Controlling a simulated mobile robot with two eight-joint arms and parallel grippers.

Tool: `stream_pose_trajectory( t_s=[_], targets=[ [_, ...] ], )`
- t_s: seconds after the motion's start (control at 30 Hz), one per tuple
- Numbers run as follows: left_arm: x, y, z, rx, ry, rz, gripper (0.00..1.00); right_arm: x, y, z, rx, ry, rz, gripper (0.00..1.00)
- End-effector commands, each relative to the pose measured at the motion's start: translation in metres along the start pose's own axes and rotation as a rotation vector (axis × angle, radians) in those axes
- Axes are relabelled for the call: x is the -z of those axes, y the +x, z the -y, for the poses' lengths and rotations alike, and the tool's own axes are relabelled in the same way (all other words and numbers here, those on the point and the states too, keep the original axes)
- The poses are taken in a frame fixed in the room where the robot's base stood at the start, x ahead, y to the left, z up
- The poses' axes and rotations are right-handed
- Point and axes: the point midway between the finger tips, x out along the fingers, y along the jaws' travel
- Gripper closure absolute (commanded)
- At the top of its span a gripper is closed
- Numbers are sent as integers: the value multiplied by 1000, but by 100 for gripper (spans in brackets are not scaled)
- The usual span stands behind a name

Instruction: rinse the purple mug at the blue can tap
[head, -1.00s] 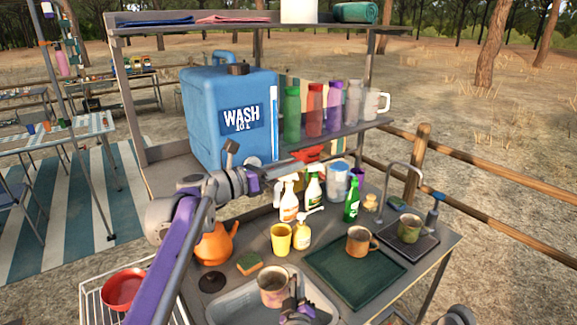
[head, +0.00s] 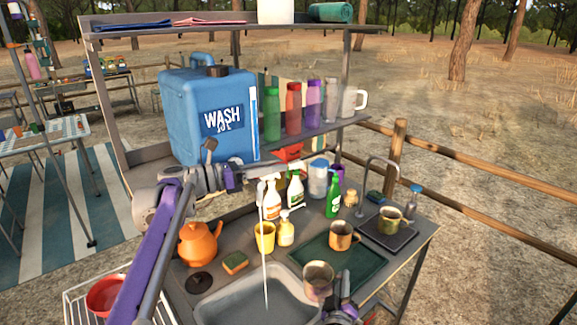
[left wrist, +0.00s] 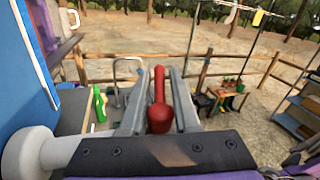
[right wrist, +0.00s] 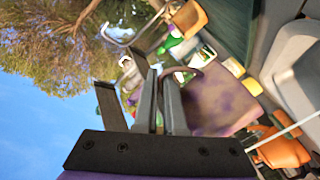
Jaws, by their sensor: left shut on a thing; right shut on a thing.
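The blue can (head: 205,115) marked WASH stands on the shelf. My left gripper (head: 275,168) is shut on its red tap lever (left wrist: 159,100), which shows between the fingers in the left wrist view. A thin stream of water (head: 264,265) falls from the tap into the sink (head: 235,305). My right gripper (head: 343,290) is shut on the purple mug (head: 318,283) and holds it near the sink's right side, to the right of the stream. Its purple, blotchy side fills much of the right wrist view (right wrist: 215,95). The stream does not appear to enter the mug.
A yellow cup (head: 264,238), soap bottle (head: 286,232), sponge (head: 235,262) and orange kettle (head: 197,243) stand behind and left of the sink. An orange mug (head: 340,236) stands on the green mat (head: 330,260). A green mug (head: 390,218) is farther right by a curved faucet.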

Motion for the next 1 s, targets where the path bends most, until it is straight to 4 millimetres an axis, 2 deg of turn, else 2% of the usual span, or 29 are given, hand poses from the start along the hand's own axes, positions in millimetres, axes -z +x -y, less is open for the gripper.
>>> stream_pose_trajectory(
  t_s=[0.27, 0.3, 0.37, 0.63, 0.73, 0.87, 1.0],
  targets=[
    [1, 0, 0, 1, -1, -1, 100, 0, 0, 0, 0, 0, 0, 100],
    [1, 0, 0, 1, -1, -1, 63, 0, 0, 0, 0, 0, 0, 100],
    [1, 0, 0, 1, -1, -1, 56, 0, 0, 0, 0, 0, 0, 100],
    [0, 0, 0, 0, 0, 0, 56, 0, 0, 0, 0, 0, 0, 100],
    [1, -6, 0, -2, -1, 0, 56, -2, -1, 1, 1, 0, 1, 100],
    [2, -26, -1, -4, -1, 0, 56, -7, -2, 5, 3, -1, 4, 100],
    [2, -57, -1, -4, -1, 0, 56, -13, -4, 10, 6, -3, 7, 100]
  ],
)
